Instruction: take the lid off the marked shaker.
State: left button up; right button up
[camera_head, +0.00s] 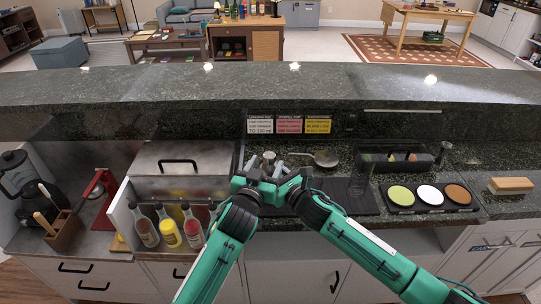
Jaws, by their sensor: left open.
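A small metal vessel (268,156), apparently a shaker, shows its top on the dark counter just behind my grippers. Its lower part and any mark on it are hidden, so I cannot tell whether it is the marked one. My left gripper (259,171) is open right in front of the metal, and I cannot tell if it touches. My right gripper (283,174) is close beside it, partly hidden, and its fingers are too small to read.
A strainer-like metal tool (326,158) lies to the right. Further right are a dark caddy (418,163), a tray with coloured discs (403,209) and a sponge-like block (511,185). Bottles (168,229) stand at left. Three cards (289,124) hang on the raised ledge behind.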

aim_at(272, 152)
pick_arm(q)
jog(key=shift+x, duration=2.8)
jog(key=c, duration=1.2)
jog(key=shift+o, duration=0.2)
jog(key=shift+r, duration=0.2)
jog(key=shift+r, duration=0.9)
jog(key=shift+r, duration=0.15)
